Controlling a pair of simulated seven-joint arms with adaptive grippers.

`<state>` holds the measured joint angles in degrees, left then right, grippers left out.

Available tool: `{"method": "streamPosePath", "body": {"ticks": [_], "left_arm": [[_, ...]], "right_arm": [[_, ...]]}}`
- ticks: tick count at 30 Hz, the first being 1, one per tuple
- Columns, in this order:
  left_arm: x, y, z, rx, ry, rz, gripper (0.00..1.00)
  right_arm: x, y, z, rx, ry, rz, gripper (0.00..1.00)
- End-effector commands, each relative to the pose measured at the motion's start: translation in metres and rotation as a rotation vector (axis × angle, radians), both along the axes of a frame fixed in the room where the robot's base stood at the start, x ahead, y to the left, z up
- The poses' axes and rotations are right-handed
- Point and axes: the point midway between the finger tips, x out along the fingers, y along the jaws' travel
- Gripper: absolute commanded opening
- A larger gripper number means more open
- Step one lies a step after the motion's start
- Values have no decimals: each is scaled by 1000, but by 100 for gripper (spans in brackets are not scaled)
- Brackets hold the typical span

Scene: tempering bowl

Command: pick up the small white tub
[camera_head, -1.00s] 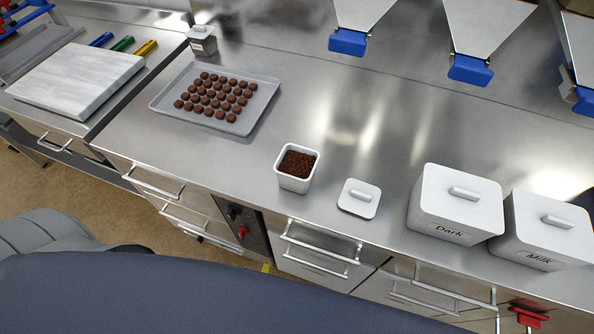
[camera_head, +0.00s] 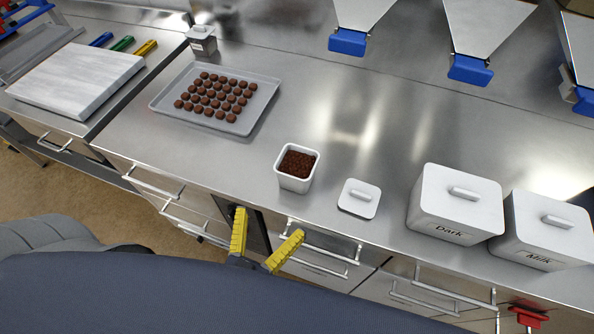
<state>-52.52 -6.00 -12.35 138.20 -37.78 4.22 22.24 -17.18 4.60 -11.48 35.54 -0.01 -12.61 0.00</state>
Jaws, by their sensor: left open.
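The small white tub (camera_head: 295,182) stands upright and open on the steel counter, filled with dark brown pieces. Its white lid (camera_head: 359,198) lies flat on the counter just to its right. My left gripper (camera_head: 268,225) shows two yellow ridged fingers, spread apart with nothing between them. It is in front of the counter's front edge, below the tub in the picture and apart from it.
Two larger lidded white tubs, Dark (camera_head: 455,212) and Milk (camera_head: 546,238), stand to the right. A grey tray (camera_head: 258,110) of chocolates lies at the left. Drawer handles (camera_head: 317,262) stick out below the counter edge. The counter behind the tub is clear.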

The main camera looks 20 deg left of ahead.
Motion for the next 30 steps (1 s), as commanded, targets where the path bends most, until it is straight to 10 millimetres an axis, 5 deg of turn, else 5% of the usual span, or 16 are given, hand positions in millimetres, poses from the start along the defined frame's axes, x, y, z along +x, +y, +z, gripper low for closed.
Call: {"method": "streamPosePath", "body": {"ticks": [18, 30], "left_arm": [[79, -7, 0, 1, -1, -1, 100], [95, -9, 0, 1, 1, -1, 100]], "right_arm": [[-1, 0, 0, 0, 1, 0, 44], [-1, 0, 0, 0, 1, 0, 44]]}}
